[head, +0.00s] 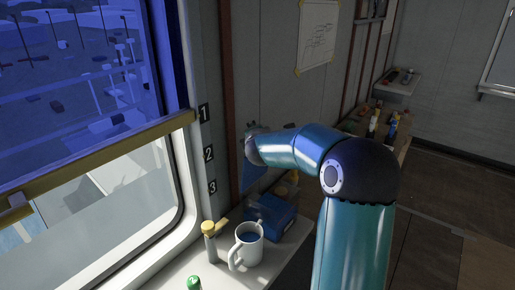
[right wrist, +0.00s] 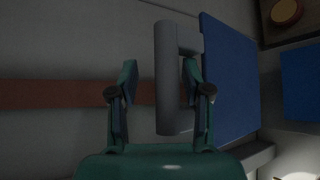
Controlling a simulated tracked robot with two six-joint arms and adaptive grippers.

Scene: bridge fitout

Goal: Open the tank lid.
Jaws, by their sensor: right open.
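A blue panel (right wrist: 232,85), which looks like the tank lid, fills the right middle of the right wrist view. A grey bar handle (right wrist: 168,85) stands at its left edge. My right gripper (right wrist: 160,72) is open, with the handle's bar between its two fingers. The right finger appears inside the handle's gap; I cannot tell if either finger touches the bar. In the head view the blue panel (head: 258,176) shows partly, by the wall beyond my right wrist. My right gripper (head: 251,137) is mostly hidden there by my own arm. My left gripper is not in view.
A white mug (head: 247,246), a yellow-capped bottle (head: 209,243), a green-capped item (head: 194,283) and a blue box (head: 272,213) stand on the window ledge below the panel. The window frame (head: 193,170) is to the left. A cluttered bench (head: 402,150) lies beyond my arm.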

